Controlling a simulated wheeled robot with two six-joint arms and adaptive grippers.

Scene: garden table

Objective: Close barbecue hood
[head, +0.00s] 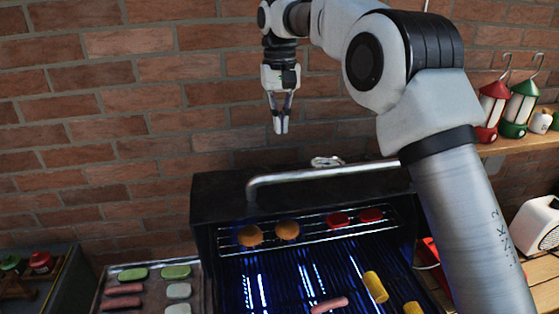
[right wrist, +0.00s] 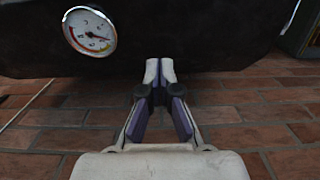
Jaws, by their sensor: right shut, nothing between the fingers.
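The barbecue (head: 207,200) stands open against the brick wall, its black hood raised at the back with a metal handle (head: 320,173) along the hood's edge. My right gripper (head: 281,126) is shut and empty, pointing down above and behind the raised hood in the head view. In the right wrist view, the shut fingertips (right wrist: 160,68) appear near the dark hood (right wrist: 210,35), which carries a round thermometer dial (right wrist: 89,31). Whether the fingertips touch the hood I cannot tell. My left gripper is not in view.
Buns (head: 250,235) and red slices (head: 370,215) lie on the upper rack. A sausage (head: 330,304) and corn (head: 375,287) lie on the lower grate. A food tray (head: 135,270) sits at left. Lanterns (head: 518,107) stand on a right shelf (head: 530,142).

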